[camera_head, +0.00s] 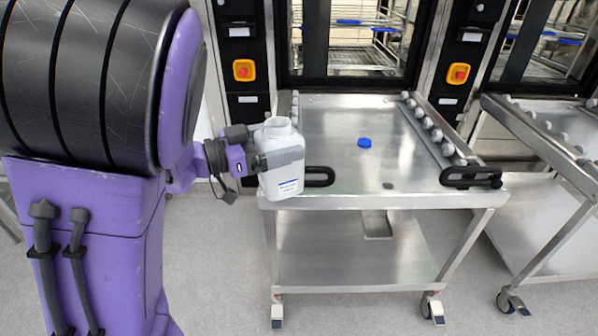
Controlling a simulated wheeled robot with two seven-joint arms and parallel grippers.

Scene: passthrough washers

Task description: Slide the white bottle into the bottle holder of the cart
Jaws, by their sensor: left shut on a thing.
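The white bottle (284,180) is upright, with an open neck and a label low on its front. It is in the air in front of the cart's left front corner. My left gripper (280,157) is shut around its upper body. The steel cart (335,150) has a flat top and a lower shelf. A small metal tray-like bracket (377,226) hangs below the cart's top at the front middle; it may be the bottle holder, and it looks empty. The bottle is above and left of it. My right gripper is not in view.
A blue cap (364,142) lies on the cart top. Black handles (471,177) stick out at its front corners, the left one close beside the bottle. A second cart (545,150) stands at the right. Washers with glass doors are behind. The floor in front is clear.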

